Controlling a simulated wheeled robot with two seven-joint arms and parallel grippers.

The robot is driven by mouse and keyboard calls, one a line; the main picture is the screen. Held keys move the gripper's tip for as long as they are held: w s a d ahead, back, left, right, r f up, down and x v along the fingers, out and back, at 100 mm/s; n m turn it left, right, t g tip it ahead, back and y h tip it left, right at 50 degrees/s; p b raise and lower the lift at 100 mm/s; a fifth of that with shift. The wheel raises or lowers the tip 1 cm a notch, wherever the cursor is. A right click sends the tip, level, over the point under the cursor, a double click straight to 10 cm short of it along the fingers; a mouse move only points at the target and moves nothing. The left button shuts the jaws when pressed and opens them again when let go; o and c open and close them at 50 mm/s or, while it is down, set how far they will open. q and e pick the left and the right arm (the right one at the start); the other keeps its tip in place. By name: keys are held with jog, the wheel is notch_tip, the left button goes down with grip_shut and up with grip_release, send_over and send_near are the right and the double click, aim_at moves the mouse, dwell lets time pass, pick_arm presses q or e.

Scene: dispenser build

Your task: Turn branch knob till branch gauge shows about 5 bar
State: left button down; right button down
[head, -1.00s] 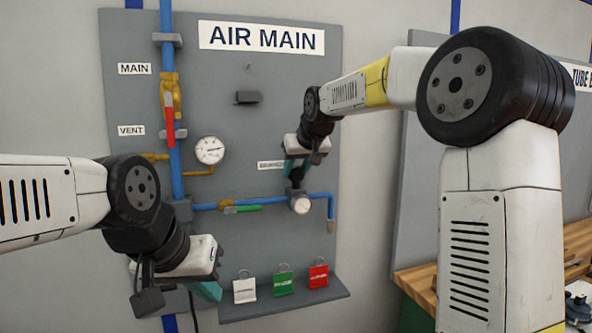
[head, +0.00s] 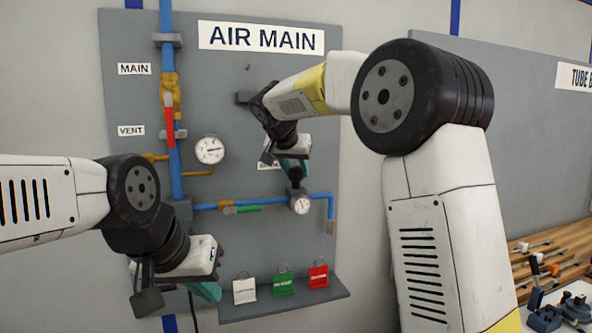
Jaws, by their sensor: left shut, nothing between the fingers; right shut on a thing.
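The branch gauge (head: 300,204) is a small white dial on the blue branch pipe (head: 318,196). Its needle is too small to read. The branch knob (head: 296,187) is a dark piece just above the gauge, mostly hidden by my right gripper. My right gripper (head: 295,178) points down from above and is shut on the branch knob. The branch label is mostly hidden behind it. My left gripper (head: 208,292) is shut and empty at the lower left, apart from the board.
A larger gauge (head: 210,149) and a red-handled main valve (head: 169,115) are on the left of the board. A green-handled valve (head: 240,208) sits on the branch pipe. White, green and red tags (head: 284,282) stand on the shelf below. A wooden bench (head: 548,250) is at right.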

dwell(0.4)
jog(key=c, duration=0.9)
grip_release()
jog(key=shift+s, duration=0.1)
jog(key=v, duration=0.7)
jog(key=shift+s+a+r, duration=0.2)
jog(key=shift+s, duration=0.05)
jog(key=shift+d, duration=0.1)
